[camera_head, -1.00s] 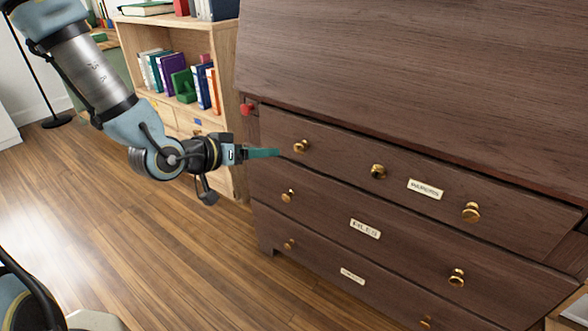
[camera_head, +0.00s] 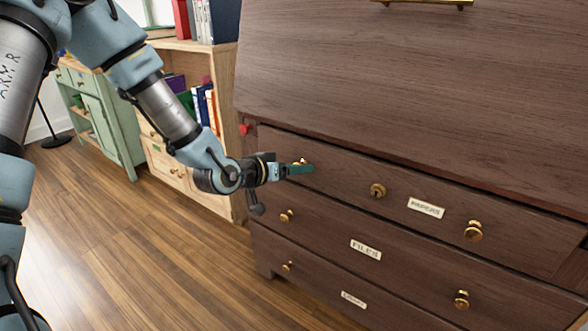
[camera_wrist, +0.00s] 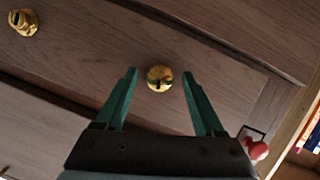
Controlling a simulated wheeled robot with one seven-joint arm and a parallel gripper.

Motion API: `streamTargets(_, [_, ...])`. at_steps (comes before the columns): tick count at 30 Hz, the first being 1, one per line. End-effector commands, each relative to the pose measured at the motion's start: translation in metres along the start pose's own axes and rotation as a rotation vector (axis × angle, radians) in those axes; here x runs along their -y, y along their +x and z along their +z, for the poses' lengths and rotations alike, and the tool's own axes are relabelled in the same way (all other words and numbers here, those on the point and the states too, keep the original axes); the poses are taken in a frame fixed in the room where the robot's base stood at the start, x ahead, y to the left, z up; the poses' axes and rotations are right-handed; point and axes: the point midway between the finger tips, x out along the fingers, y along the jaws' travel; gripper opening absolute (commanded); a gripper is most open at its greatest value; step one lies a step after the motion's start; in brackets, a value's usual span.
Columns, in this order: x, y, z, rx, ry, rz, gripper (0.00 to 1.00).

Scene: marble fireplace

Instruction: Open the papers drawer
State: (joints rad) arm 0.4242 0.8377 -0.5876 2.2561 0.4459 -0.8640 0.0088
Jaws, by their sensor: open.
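The papers drawer (camera_head: 430,187) is the top drawer of a dark wooden desk, marked by a "PAPERS" label (camera_head: 425,208). It looks shut. It has a left brass knob (camera_head: 303,161), a brass lock piece (camera_head: 378,190) in the middle and a right brass knob (camera_head: 473,230). My gripper (camera_head: 303,169) is at the left knob, with its teal fingers partly covering it. In the wrist view the open fingers (camera_wrist: 158,95) stand on either side of the left knob (camera_wrist: 160,78), apart from it. The knob lies between the fingertips.
A files drawer (camera_head: 400,254) and another labelled drawer lie below. A red knob (camera_head: 246,129) sticks out at the desk's left edge. A light wooden bookcase (camera_head: 190,190) stands left of the desk. Wooden floor (camera_head: 150,260) is free at the left.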

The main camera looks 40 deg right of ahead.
Motion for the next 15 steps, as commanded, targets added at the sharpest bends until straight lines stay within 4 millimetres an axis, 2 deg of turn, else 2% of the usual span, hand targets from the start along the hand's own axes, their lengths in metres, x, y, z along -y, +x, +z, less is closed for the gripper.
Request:
streamTargets(6, [0.0001, -0.0001, 0.0000, 0.000, 0.000, 0.000, 0.68])
streamTargets(15, [0.0000, -0.0002, -0.0001, 0.000, 0.000, 0.000, 0.34])
